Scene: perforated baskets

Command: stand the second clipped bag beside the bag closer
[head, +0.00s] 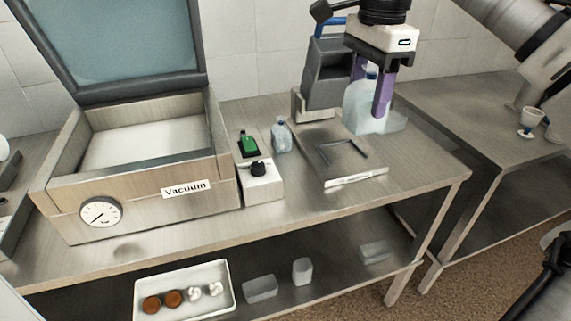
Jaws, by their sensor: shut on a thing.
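My gripper (371,92) points down with its purple fingers at the back right of the steel table. It is shut on a clear, bluish clipped bag (357,108), with a blue bit at its top between the fingers. The bag's lower end is close to the tabletop; I cannot tell if it touches. The bag closer (328,75), a grey device with a blue handle, stands just left of the bag. A smaller clear bag with a bluish top (281,136) stands upright further left, beside the control box.
A vacuum chamber (140,190) with its lid up fills the left. A control box (262,182) with a green switch and black knob is beside it. A dark flat plate (340,165) lies in front of the closer. A tray (228,290) and clear containers (260,289) are on the lower shelf.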

